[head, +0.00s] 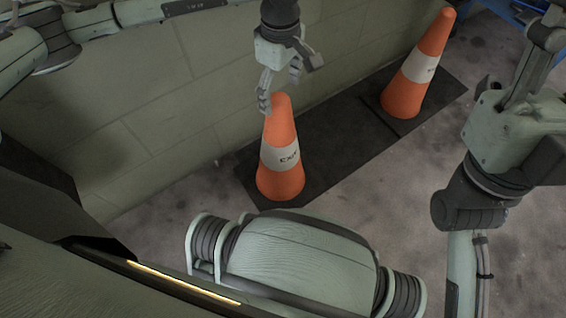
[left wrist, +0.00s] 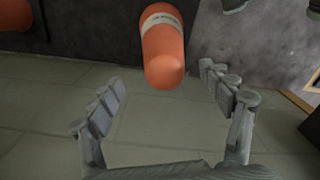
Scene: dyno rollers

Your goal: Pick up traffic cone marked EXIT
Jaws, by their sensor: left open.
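The traffic cone marked EXIT (head: 281,150) is orange with a white band. It stands upright on a black mat (head: 345,143) beside the wall. My left gripper (head: 279,98) is just above and beside its tip, with the fingers apart and nothing held. In the left wrist view the cone (left wrist: 163,50) shows from above, at the top centre. My left gripper (left wrist: 170,95) is open there, with its fingers on either side below the cone's tip. My right arm is at the right in the head view, but its gripper cannot be made out.
A second orange cone (head: 418,65) with a white band stands farther back on the mat. The block wall (head: 130,120) runs close behind the EXIT cone. Blue metalwork (head: 520,12) is at the far right. Bare floor (head: 410,185) lies in front of the mat.

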